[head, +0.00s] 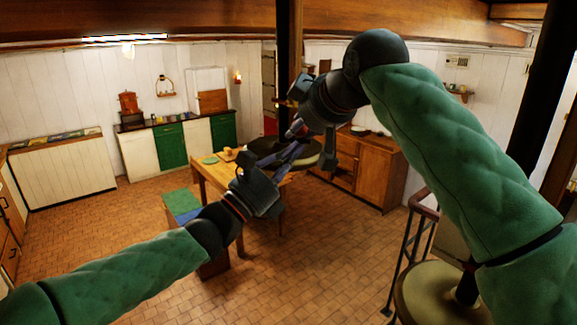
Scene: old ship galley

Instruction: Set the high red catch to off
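A small red piece (297,128) shows in the head view at the dark upright post, close to both grippers. It may be the high red catch, but it is small and partly hidden, so I cannot tell its setting. My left gripper (290,150) reaches up from the lower left, just below the red piece. Its fingers look apart, with nothing seen between them; I cannot tell whether they touch the red piece. My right gripper (328,140) hangs beside the post, right of the red piece. Its fingers are partly hidden by its own body.
The dark post (289,40) rises to the ceiling beam. Behind my grippers stand a wooden table (213,172), a green and blue bench (181,206) and a wooden cabinet (375,178). A railing (423,205) stands at right. The tiled floor at left is clear.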

